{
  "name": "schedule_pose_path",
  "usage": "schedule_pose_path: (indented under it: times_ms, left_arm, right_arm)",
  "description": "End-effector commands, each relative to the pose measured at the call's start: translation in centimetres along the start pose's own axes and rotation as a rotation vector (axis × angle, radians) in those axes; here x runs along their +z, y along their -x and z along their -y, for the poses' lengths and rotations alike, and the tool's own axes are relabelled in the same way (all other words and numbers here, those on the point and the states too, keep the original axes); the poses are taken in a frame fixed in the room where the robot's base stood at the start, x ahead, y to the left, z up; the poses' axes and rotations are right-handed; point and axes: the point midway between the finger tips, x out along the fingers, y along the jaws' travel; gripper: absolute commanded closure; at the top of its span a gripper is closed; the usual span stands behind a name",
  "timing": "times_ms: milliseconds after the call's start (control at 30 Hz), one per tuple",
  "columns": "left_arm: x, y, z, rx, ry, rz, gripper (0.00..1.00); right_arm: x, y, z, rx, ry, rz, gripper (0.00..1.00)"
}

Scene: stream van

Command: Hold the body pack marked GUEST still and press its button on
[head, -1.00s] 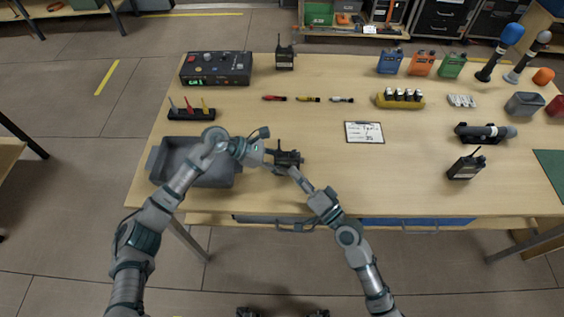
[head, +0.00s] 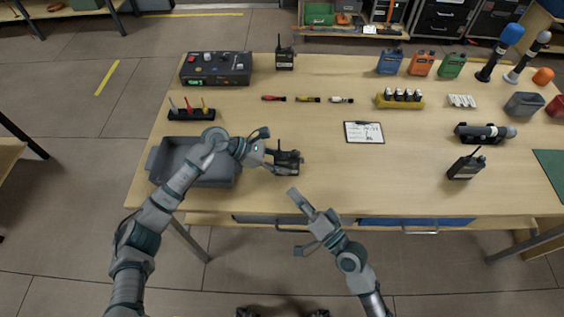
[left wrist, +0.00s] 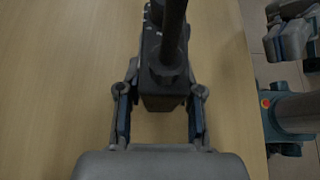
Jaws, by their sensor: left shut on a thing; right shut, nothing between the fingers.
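A dark body pack (head: 288,158) with a short antenna stands near the front of the table, right of the grey bin. My left gripper (head: 275,160) is shut on it. In the left wrist view, the fingers of my left gripper (left wrist: 160,112) lie on either side of the dark pack (left wrist: 160,98), and the antenna rises toward the camera. My right gripper (head: 296,198) is shut and empty, apart from the pack, near the table's front edge. The GUEST marking, the button and any lamp are too small or hidden to make out.
Similar packs stand at the back (head: 285,62) and front right (head: 462,172). The grey bin (head: 153,160) lies beneath my left arm. A clipboard (head: 364,132) lies right of the held pack. The table between the held pack and the front-right pack is clear.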

Motion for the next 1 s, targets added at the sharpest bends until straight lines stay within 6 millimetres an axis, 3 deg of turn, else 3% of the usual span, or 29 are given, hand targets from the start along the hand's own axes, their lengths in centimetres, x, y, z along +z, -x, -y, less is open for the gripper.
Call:
schedule_pose_path:
  times_ms: [367,400,500,833,1000]
  left_arm:
    - [-0.1,-0.1,0.0,-0.002,0.001,-0.001,1.0]
    - [-0.1,-0.1,0.0,-0.002,0.001,-0.001,0.59]
    - [-0.1,-0.1,0.0,-0.002,0.001,-0.001,0.35]
    - [0.0,0.2,0.0,0.0,0.0,-0.001,0.35]
    - [-0.1,2.2,-0.1,0.003,0.0,-0.002,0.35]
  right_arm:
    - [0.1,0.2,0.1,0.001,-0.001,0.0,1.0]
    - [0.1,0.2,0.1,0.001,-0.001,0.0,1.0]
    - [0.1,0.2,0.1,0.001,-0.001,0.0,1.0]
    - [0.1,0.2,0.1,0.0,-0.001,0.0,1.0]
    - [0.1,0.2,0.1,0.0,-0.001,0.0,1.0]
